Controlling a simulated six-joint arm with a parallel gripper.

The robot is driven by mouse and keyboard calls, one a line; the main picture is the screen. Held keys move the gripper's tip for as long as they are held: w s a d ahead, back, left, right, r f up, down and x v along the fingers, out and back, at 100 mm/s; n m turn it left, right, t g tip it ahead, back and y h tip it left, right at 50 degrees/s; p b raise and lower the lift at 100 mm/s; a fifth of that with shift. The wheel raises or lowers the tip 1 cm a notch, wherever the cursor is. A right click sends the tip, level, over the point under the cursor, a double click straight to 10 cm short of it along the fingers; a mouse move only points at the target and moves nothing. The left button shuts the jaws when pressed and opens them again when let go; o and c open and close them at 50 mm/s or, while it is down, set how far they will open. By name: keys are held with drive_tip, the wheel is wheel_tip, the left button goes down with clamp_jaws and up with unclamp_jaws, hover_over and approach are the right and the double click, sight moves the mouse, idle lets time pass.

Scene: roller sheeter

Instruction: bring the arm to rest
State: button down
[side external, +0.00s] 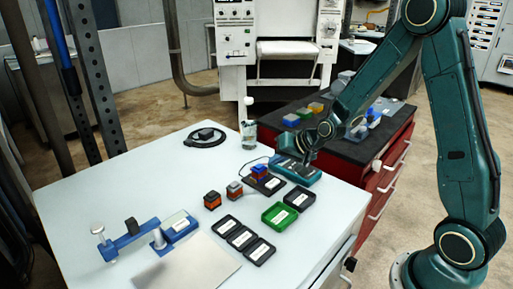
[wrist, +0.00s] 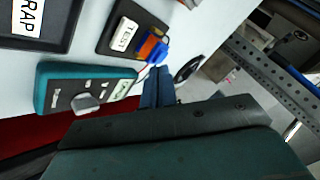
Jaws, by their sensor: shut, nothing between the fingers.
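I cannot tell the exact height of the fingertips above the meter. My arm is bent, coming in from the right.
A dark test pad (side external: 266,184) holds a small red and blue block stack (side external: 260,171). Two more stacks (side external: 212,200) stand nearby. A green tray (side external: 280,215) and several black trays lie in front. A blue fixture (side external: 150,232) is front left. A red cabinet (side external: 385,180) stands behind.

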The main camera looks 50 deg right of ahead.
drive_tip(key=shift+r, duration=0.1)
drive_tip(key=s+a+r+n+g, duration=0.2)
drive_tip(key=s+a+r+n, duration=0.35)
drive_tip(key=s+r, duration=0.65)
drive_tip(key=s+r+n, duration=0.1)
drive_tip(key=s+r, duration=0.1)
drive_tip(key=s, duration=0.6)
drive_tip(key=s+a+r+n+g+h, duration=0.1)
drive_tip(key=s+r, duration=0.1)
drive_tip(key=s, duration=0.6)
drive_tip(key=shift+s+a+r+g, duration=0.25)
drive_tip(key=shift+s+r+g, duration=0.05)
drive_tip(key=shift+s+r, duration=0.05)
